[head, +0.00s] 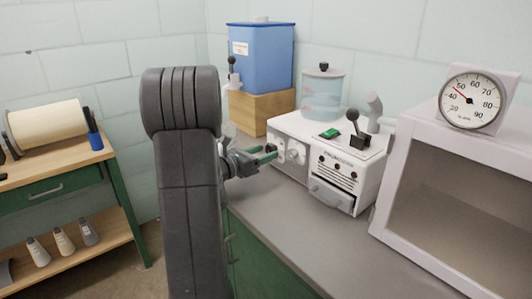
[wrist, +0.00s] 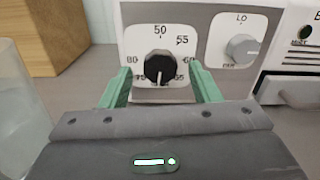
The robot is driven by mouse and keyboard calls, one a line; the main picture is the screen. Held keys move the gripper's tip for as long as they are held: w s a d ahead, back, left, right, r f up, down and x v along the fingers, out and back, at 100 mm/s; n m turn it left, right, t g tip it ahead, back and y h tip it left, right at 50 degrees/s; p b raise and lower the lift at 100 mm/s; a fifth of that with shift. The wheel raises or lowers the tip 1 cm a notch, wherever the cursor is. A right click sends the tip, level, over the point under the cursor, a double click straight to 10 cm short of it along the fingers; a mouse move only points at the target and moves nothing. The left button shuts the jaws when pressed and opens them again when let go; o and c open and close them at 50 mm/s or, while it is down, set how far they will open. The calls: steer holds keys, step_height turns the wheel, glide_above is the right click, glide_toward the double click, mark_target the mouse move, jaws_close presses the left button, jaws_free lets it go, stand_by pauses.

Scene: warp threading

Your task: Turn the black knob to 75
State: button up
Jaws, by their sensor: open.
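In the wrist view the black knob (wrist: 159,69) sits on a white dial plate on the front of a white machine (head: 259,124). The dial reads 50 at the top, 55 at upper right, 60 at right, 80 at left; the lower numbers are partly hidden. A pale mark on the knob appears to point downward, but it is too small to be sure. My gripper (wrist: 161,88) is open, its green fingers on either side of the knob and apart from it. In the head view my gripper (head: 268,155) is at the machine's left side; the black knob is hidden there.
A grey knob (wrist: 242,48) marked LO is right of the dial. The machine also has a black lever (head: 354,125), a green switch (head: 330,133) and a drawer handle (head: 330,194). A blue tank (head: 262,60) on a wooden block stands behind. A round gauge (head: 470,100) tops a white cabinet at right.

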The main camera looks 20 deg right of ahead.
steer(key=shift+w+d, duration=0.25)
steer(key=shift+d, duration=0.45)
steer(key=c, duration=1)
steer(key=shift+f+b, duration=0.1)
steer(key=shift+b, duration=0.35)
